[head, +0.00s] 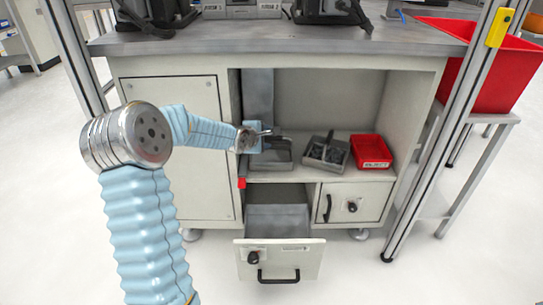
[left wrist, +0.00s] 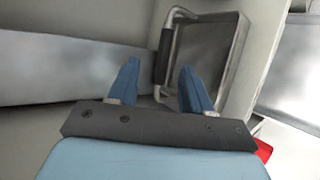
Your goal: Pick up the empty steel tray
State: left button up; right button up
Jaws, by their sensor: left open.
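The empty steel tray (head: 279,160) sits on the open shelf inside the workbench, at its left end; my gripper partly covers it in the head view. In the left wrist view the tray (left wrist: 212,52) shows its bare grey inside and a bent metal handle (left wrist: 172,42) on its near side. My left gripper (head: 266,133) is at the tray's back left in the head view. In the left wrist view its two blue fingers (left wrist: 157,70) are apart with nothing gripped, pointing toward the handle side. Whether they touch the tray cannot be told. My right gripper is out of view.
A second steel tray (head: 326,152) with dark parts and a red bin (head: 371,151) stand to the right on the shelf. Below, a drawer (head: 280,258) is pulled open. The cabinet's upright panel (head: 257,95) is close to the gripper. A big red bin (head: 490,70) stands far right.

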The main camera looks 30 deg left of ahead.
aim_at(273, 139)
pick_arm(q)
jog(key=x, duration=1)
jog(key=shift+s+d+f+b, duration=0.1)
jog(key=shift+s+f+b, duration=0.15)
jog(key=shift+b, duration=0.15)
grip_shut()
jog(key=shift+r, duration=0.1)
